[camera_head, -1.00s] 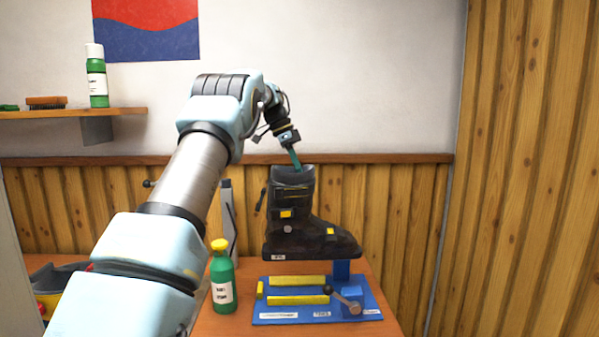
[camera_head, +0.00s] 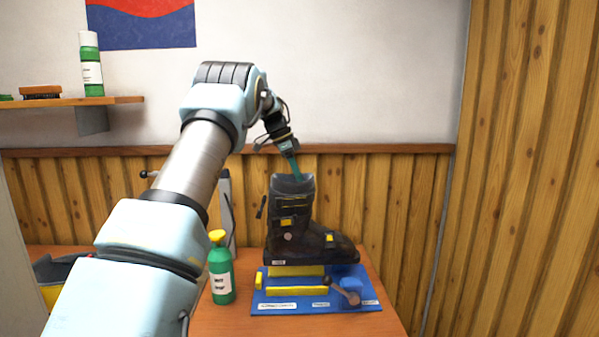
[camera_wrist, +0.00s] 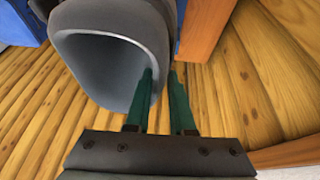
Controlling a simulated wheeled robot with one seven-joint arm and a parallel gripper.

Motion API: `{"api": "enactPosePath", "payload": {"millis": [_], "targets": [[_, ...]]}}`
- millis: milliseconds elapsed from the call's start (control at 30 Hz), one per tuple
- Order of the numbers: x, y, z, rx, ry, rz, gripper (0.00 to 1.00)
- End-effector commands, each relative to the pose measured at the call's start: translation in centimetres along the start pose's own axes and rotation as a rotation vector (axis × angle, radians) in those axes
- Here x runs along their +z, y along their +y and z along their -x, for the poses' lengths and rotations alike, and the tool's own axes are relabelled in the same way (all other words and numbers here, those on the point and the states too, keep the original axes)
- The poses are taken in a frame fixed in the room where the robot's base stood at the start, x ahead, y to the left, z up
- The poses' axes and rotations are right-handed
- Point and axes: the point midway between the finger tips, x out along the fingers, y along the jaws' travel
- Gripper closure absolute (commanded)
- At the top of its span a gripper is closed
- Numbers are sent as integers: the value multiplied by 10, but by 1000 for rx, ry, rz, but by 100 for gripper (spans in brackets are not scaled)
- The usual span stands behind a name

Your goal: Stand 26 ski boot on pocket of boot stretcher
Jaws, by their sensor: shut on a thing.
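The dark ski boot (camera_head: 302,238) is upright with its toe to the right, over the back part of the blue boot stretcher (camera_head: 262,304). Its sole is at or just above the rear yellow bar; I cannot tell whether it touches. My gripper (camera_head: 296,172) is shut on the rim of the boot's cuff from above. In the wrist view my gripper (camera_wrist: 162,88) has one green finger inside the grey cuff (camera_wrist: 100,28) and one outside it. A front yellow bar (camera_head: 297,291) and a lever (camera_head: 346,293) on the stretcher stay uncovered.
A green bottle with a yellow cap (camera_head: 221,270) stands left of the stretcher on the wooden table (camera_head: 245,322). A shelf (camera_head: 70,102) holds a brush and a white-topped green bottle. A wood-panelled wall (camera_head: 395,205) is close behind and at right.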

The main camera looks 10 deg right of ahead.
Motion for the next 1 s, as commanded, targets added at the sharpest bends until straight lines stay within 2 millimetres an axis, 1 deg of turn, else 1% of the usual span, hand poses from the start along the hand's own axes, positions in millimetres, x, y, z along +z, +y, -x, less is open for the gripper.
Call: {"api": "enactPosePath", "payload": {"millis": [567, 700, 1000], "targets": [[16, -2, -42, 0, 1, 0, 100], [22, -3, -54, -3, 3, -1, 100], [29, -4, -71, -2, 2, -1, 100]]}}
